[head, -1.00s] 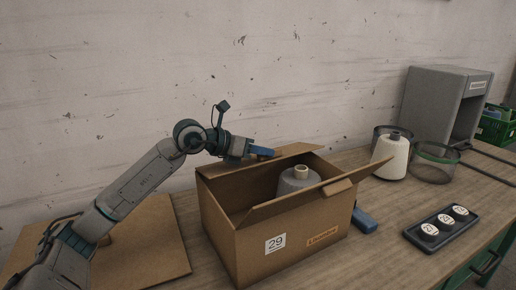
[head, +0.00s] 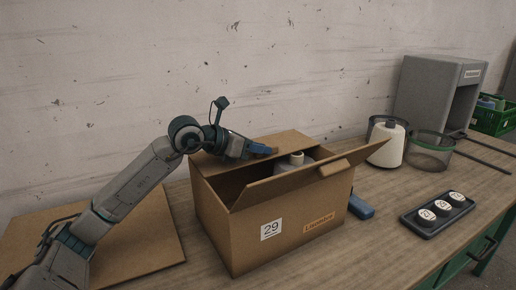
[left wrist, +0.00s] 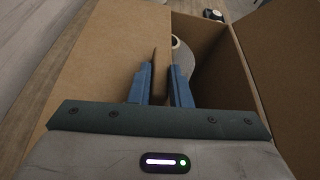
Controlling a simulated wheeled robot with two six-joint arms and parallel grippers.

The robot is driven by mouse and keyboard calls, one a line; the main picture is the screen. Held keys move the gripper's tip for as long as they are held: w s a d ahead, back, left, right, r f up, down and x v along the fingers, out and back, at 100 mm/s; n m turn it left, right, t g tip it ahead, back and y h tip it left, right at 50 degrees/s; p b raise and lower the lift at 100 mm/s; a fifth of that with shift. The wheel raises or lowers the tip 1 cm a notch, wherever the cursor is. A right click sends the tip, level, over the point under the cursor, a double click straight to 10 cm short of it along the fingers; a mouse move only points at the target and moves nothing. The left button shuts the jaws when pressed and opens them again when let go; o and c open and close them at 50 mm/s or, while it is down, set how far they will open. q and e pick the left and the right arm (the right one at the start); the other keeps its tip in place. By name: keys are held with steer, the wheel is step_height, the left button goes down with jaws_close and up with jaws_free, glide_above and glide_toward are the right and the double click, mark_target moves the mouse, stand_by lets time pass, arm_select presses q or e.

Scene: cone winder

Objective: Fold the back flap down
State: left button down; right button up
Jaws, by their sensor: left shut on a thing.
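An open cardboard box (head: 231,224) labelled 29 stands on the table. Its back flap (head: 285,140) leans inward over the rear of the opening and shows large in the left wrist view (left wrist: 105,62). My left gripper (head: 266,149) is shut on the brown tab at the flap's free edge; in the left wrist view the blue fingers (left wrist: 160,88) stand either side of it. The front flap (head: 275,186) slants up and outward, with a tab of its own. A grey cone (head: 291,163) stands inside the box, its lower part hidden.
A flat cardboard sheet (head: 130,232) lies left of the box. A blue object (head: 361,208) lies beside its right side. Farther right are a white cone (head: 387,148), a mesh ring (head: 430,155), a black tray (head: 437,215) of round labelled pieces and a grey machine (head: 428,95).

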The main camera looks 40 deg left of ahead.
arm_select(q)
steer(key=shift+d+f, duration=0.1)
steer(key=shift+f, duration=0.05)
steer(key=c, duration=1.5)
jaws_free()
steer(key=shift+o, duration=0.7)
